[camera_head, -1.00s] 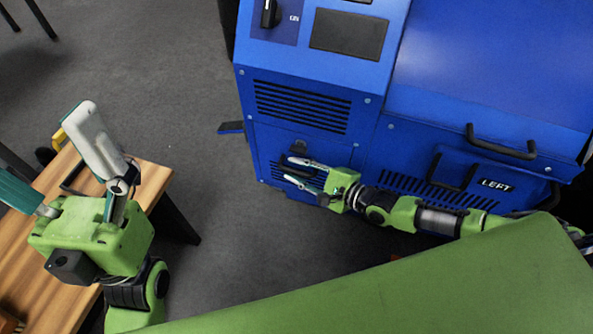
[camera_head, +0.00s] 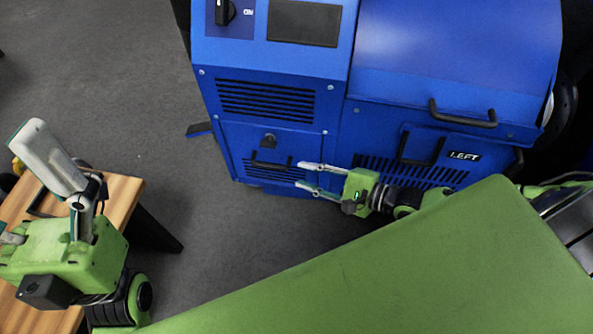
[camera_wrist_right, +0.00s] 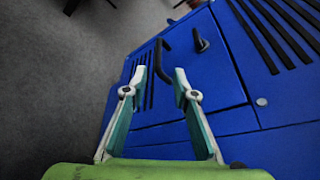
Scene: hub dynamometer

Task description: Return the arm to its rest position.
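My right gripper (camera_head: 312,177) is in front of the blue machine (camera_head: 262,137), its fingers spread and pointing left. It is open with nothing between the fingers. In the right wrist view my right gripper (camera_wrist_right: 159,82) also shows open, with the machine's small lower door and its black handle (camera_wrist_right: 162,60) beyond the fingertips. The fingers look apart from that handle. My left gripper (camera_head: 38,180) is at the left, above the wooden table. Its fingers stand apart, one raised and one cut off by the picture's left edge.
The wooden table (camera_head: 122,190) is at the left under my left arm. The machine carries a panel marked LEFT (camera_head: 464,156) with black handles (camera_head: 463,121). Grey floor (camera_head: 205,225) lies clear between table and machine. My green body covers the lower right.

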